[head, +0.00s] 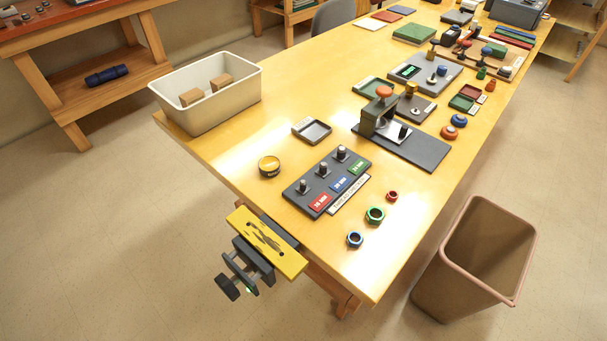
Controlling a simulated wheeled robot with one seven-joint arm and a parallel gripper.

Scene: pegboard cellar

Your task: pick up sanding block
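Two brown blocks lie in a white bin (240,97) at the table's left corner. The nearer-left block (191,97) and the other block (221,82) look like plain wood or cork, and either may be the sanding block. I cannot tell which, if either. The bin's near wall hides their lower parts. My gripper is not in view.
A yellow board (267,242) with black marks sits on a dark vise (253,262) at the table's near edge. A brown wastebasket (447,277) stands right.

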